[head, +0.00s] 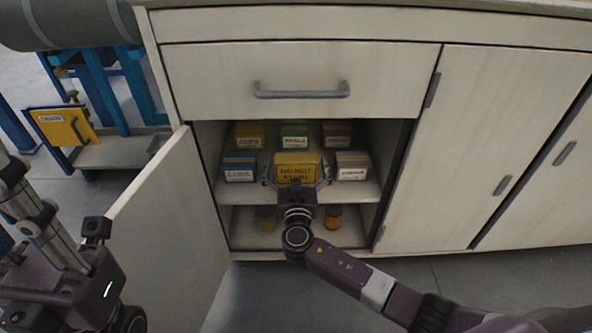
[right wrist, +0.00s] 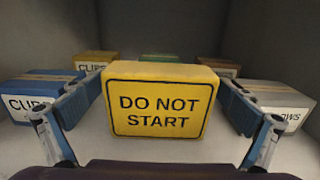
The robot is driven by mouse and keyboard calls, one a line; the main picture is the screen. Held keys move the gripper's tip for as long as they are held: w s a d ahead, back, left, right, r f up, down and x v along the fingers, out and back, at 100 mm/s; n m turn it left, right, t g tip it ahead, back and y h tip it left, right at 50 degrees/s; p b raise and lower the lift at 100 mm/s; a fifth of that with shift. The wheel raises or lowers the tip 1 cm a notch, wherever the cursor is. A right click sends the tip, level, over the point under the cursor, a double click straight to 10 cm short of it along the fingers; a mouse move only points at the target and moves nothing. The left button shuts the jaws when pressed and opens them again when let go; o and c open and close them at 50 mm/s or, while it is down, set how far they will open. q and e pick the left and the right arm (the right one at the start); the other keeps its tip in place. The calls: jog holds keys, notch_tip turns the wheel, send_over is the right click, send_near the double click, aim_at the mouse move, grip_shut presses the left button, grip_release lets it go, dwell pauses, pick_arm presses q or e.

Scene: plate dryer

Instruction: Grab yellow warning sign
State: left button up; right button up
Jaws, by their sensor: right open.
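The yellow warning sign (head: 297,165) is a block with black "DO NOT START" lettering. It sits upright at the middle front of the cabinet's upper shelf. In the right wrist view the sign (right wrist: 160,101) is centred between the fingers. My right gripper (head: 297,180) is open in front of the shelf, one finger on each side of the sign.
A blue-topped box (head: 240,167) and a grey-brown box (head: 351,166) flank the sign closely. Several labelled boxes (head: 294,136) stand behind. Orange-brown containers (head: 333,216) are on the lower shelf. The open cabinet door (head: 172,235) stands at the left.

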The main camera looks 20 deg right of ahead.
jog(key=shift+c, duration=0.3)
jog(key=c, duration=1.1)
